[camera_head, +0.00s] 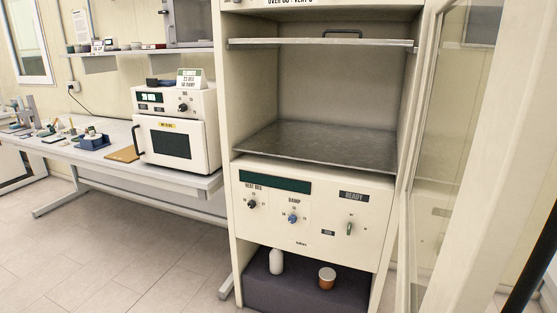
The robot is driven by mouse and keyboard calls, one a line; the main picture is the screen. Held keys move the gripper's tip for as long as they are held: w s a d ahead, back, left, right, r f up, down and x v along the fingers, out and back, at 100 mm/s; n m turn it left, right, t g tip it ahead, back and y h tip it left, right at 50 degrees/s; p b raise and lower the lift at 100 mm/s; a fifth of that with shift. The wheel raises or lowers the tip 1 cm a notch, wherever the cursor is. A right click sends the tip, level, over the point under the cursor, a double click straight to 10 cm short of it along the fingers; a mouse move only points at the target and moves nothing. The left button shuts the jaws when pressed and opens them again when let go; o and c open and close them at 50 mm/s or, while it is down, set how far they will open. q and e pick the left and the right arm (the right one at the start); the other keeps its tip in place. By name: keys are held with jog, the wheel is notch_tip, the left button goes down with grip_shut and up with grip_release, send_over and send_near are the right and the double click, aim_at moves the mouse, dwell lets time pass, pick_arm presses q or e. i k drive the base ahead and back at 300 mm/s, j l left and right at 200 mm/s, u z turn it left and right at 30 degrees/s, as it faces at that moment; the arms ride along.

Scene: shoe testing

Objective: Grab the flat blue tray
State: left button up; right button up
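A small dark blue tray-like object (92,143) sits on the long white bench at the left. Something small stands on or in it; at this size I cannot tell whether it is the flat blue tray. No other blue tray shows. Neither of my grippers is in view.
A tall cream cabinet (316,215) stands in front, its glass door (450,150) swung open to the right. Its grey metal shelf (320,145) is empty. A small oven (178,143) is on the bench (65,155).

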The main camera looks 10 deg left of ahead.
aim_at(151, 82)
jog(key=i+j+z, duration=0.1)
jog(key=j, duration=0.35)
jog(key=i+j+z, duration=0.1)
jog(key=i+j, duration=0.15)
jog(key=j, duration=0.25)
jog(key=i+j+z, duration=0.1)
jog(key=j, duration=0.4)
jog(key=i+j, duration=0.15)
jog(key=j, duration=0.35)
jog(key=i+j+z, duration=0.15)
jog(key=j, duration=0.35)
jog(key=i+j+z, duration=0.1)
jog(key=j, duration=0.4)
